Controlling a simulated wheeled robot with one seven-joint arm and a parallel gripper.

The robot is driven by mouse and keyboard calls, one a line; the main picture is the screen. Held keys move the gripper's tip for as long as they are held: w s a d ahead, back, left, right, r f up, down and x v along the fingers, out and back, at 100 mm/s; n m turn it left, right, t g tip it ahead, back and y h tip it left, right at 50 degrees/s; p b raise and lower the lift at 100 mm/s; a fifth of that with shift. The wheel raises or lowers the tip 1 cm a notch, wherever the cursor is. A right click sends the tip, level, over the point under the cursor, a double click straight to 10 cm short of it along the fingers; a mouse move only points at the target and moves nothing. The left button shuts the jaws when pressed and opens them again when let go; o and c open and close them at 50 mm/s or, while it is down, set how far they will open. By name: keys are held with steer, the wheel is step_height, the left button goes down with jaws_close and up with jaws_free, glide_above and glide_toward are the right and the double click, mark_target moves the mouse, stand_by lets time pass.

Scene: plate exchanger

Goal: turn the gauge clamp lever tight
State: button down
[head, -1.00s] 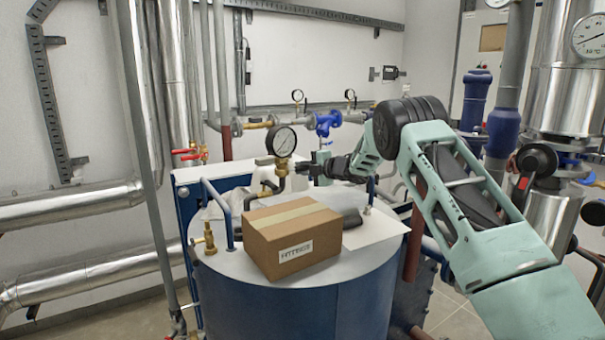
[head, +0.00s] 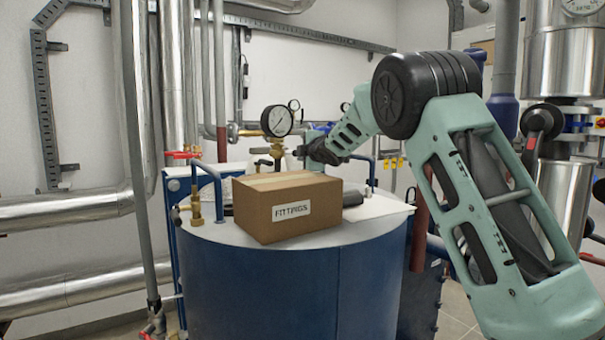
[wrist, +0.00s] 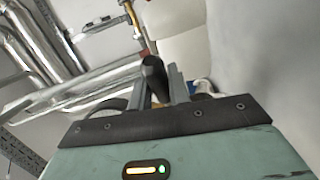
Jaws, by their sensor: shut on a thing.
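The pressure gauge (head: 277,121) has a white dial and black rim and stands upright on a brass fitting (head: 277,151) behind the cardboard box. My gripper (head: 300,153) is just right of this fitting, at the gauge's base. In the wrist view its two grey fingers (wrist: 160,85) are closed around a dark, rounded piece (wrist: 153,76), which looks like the clamp lever's handle. The rest of the lever is hidden by the fingers, and its angle cannot be told. In the head view the lever itself is too small to make out.
A cardboard box (head: 287,206) labelled FITTINGS sits on the blue tank's pale top (head: 225,234), in front of the gauge. A brass valve (head: 196,200) and blue handrails (head: 219,190) stand near the tank's edge. Silver pipes (head: 60,209) run at left.

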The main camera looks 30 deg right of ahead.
steer(key=h+b, duration=0.1)
steer(key=b, duration=0.2)
steer(key=s+m+h+b, duration=0.1)
steer(key=b, duration=0.2)
steer(key=a+m+g+h+b, duration=0.1)
steer(key=b, duration=0.2)
steer(key=shift+s+f, duration=0.15)
steer(key=shift+f, duration=0.15)
steer(key=shift+r+m+h, duration=0.2)
steer(key=shift+m+h, duration=0.1)
steer(key=c, duration=1.3)
jaws_free()
